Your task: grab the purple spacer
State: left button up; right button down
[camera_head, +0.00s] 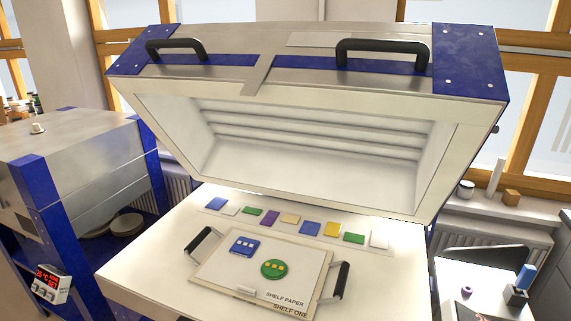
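A small purple ring-shaped piece (466,292), which looks like the purple spacer, lies on the small side table (452,265) at the lower right. It stands apart from the dark block beside it. A flat purple tile (271,218) also lies in the row of coloured tiles at the back of the kiln bed. Neither of my grippers shows in the head view.
The kiln lid (300,80) is raised above the white bed (160,270). A shelf board (225,278) with two black handles carries a blue and a green tile. A dark holder (515,296) with a blue stick (526,274) stands right of the ring.

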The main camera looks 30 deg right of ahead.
aim_at(466, 289)
jog(key=z, duration=2.25)
jog(key=k+l, duration=0.1)
jog(key=k, duration=0.15)
